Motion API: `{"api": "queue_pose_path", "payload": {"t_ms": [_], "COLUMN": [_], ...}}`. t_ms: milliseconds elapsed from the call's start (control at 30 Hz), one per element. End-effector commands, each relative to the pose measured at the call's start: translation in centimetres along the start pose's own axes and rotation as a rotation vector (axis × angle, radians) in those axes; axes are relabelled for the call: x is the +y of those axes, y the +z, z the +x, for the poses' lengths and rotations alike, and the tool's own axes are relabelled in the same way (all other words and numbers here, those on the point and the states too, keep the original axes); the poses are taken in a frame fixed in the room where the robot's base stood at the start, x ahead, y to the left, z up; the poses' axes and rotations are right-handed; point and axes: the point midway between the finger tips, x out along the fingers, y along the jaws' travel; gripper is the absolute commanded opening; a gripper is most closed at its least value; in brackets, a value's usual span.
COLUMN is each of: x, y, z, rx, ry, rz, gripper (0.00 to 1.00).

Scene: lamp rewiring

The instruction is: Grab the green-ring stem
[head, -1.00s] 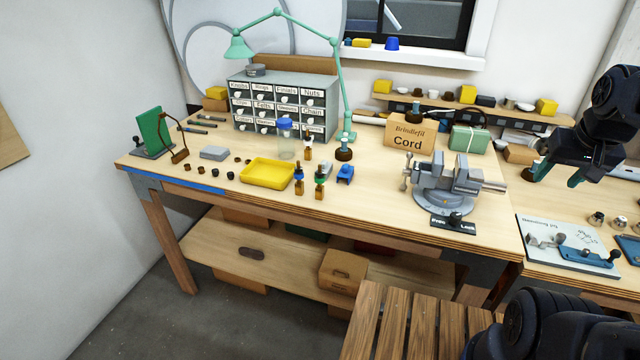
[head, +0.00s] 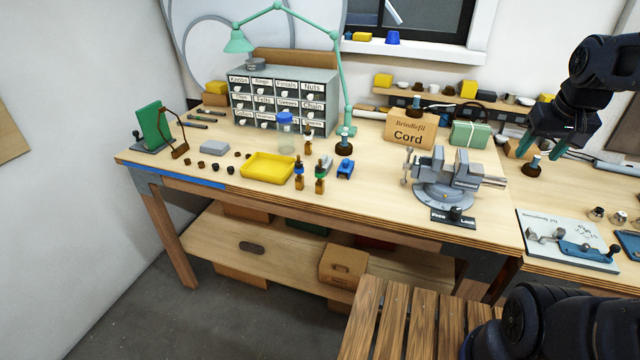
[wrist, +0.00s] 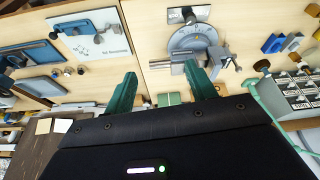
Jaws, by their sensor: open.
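The green-ring stem (head: 320,180) looks like a small upright wooden piece with a green band and dark top. It stands on the bench right of the yellow tray (head: 267,168), beside a similar stem with a blue band (head: 299,178). My gripper (head: 543,147) is at the right of the head view, far from the stems, above the bench beyond the vise (head: 445,180). Its teal fingers are apart with nothing between them. In the wrist view my gripper (wrist: 160,86) points toward the bench and vise (wrist: 190,42); I cannot make out the green-ring stem there.
A blue block (head: 345,168) and a dark round-based piece (head: 344,147) stand close right of the stems. A glass jar (head: 286,143), drawer cabinet (head: 283,100) and green lamp (head: 343,70) stand behind. Bench space between the blue block and vise is clear.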

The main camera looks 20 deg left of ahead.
Motion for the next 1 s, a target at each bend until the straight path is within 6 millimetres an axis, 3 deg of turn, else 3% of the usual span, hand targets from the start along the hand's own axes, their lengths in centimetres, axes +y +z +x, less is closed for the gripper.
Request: {"api": "queue_pose_path", "payload": {"t_ms": [200,500,800,1000], "x": [-4.5,-12.7,-23.1,-31.1], "y": [-5.3,-11.2,-14.7,-15.3], "z": [0.8,2.9,6.0,8.5], "rx": [-0.054,-0.119,-0.182,-0.222], "ry": [-0.038,-0.083,-0.125,-0.15], "rz": [-0.154,-0.36,-0.569,-0.709], "gripper": [0.56,0.56,0.56,0.56]}}
